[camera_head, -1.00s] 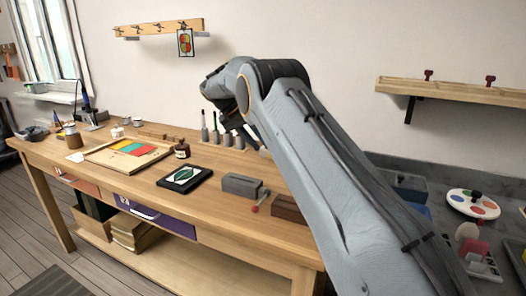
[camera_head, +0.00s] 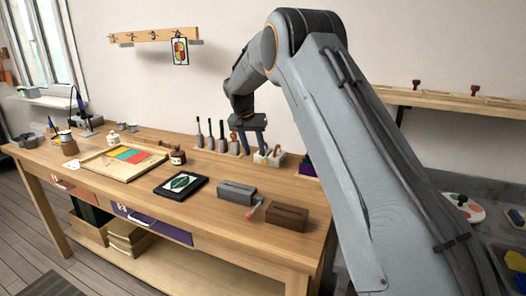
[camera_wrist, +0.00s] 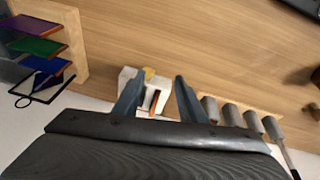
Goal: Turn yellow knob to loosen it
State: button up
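A small yellow knob (camera_wrist: 149,74) sits on a white block-like holder (camera_wrist: 128,76) in the wrist view. The white holder stands at the back of the workbench in the head view (camera_head: 276,158), where I cannot make out the knob. My gripper (camera_wrist: 158,77) is open, with its two blue-grey fingers apart and nothing clearly held. The knob and part of the holder show between the fingers, nearer the left one. In the head view my gripper (camera_head: 255,151) points down beside the holder. I cannot tell whether a finger touches it.
Several upright tools (camera_head: 211,135) stand in a row left of the holder. Colored panels (camera_wrist: 38,47) stand in a rack on its other side. A grey block (camera_head: 237,192), a brown block (camera_head: 287,217) and a leaf picture (camera_head: 181,185) lie nearer the front. Bare wood (camera_head: 222,168) lies between.

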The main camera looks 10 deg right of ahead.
aim_at(264, 160)
jog(key=s+d+r+m+t+y+p, duration=0.2)
jog(key=s+d+r+t+y+p, duration=0.1)
jog(key=s+d, duration=0.1)
jog(key=shift+p+x, duration=0.7)
jog(key=shift+x, duration=3.5)
grip_shut()
